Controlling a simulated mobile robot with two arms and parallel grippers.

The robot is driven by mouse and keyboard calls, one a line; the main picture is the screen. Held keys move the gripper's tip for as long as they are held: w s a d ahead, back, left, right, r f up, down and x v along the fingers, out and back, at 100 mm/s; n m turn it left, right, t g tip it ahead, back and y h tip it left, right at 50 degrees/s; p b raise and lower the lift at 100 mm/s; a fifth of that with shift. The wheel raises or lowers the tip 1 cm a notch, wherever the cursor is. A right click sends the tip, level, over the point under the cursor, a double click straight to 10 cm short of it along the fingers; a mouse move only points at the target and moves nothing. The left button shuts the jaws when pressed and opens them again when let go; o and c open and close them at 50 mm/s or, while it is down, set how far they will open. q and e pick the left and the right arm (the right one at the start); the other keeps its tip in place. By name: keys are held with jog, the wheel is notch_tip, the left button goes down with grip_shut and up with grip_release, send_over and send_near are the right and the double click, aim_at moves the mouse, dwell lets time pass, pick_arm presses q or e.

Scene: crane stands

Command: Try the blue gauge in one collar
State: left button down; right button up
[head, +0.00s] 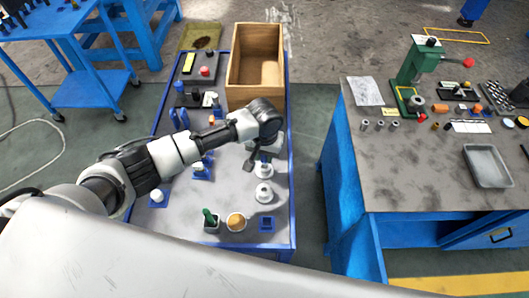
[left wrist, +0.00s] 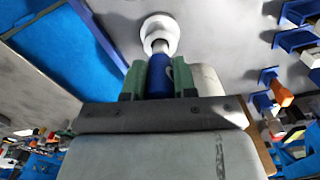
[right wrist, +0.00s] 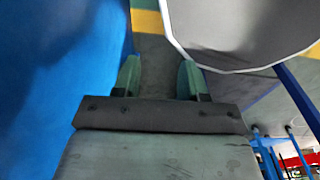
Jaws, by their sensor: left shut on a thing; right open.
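My left gripper (left wrist: 159,76) is shut on the blue gauge (left wrist: 158,84), whose blue handle sits between the green fingertips. The gauge's grey shaft meets a white collar (left wrist: 159,30) in the left wrist view. I cannot tell how far it is inside. In the head view my left gripper (head: 260,157) is above one white collar (head: 263,172), hiding most of the gauge. A second white collar (head: 264,194) stands nearer me on the blue-edged table (head: 232,190). My right gripper (right wrist: 160,80) is open and empty, low beside a blue panel, outside the head view.
A wooden crate (head: 256,95) stands at the table's far end. A green-handled piece (head: 210,218), an orange-topped cup (head: 236,222) and a blue holder (head: 266,224) are at the near edge. A workbench (head: 420,170) with a green press (head: 415,65) stands right, across a gap.

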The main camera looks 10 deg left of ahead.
pick_arm(q)
jog(key=shift+f+b, duration=0.3)
jog(key=shift+f, duration=0.55)
dwell(0.3)
jog(key=shift+r, duration=0.1)
jog(key=shift+r+p, duration=3.25)
jog(key=shift+p, duration=0.7)
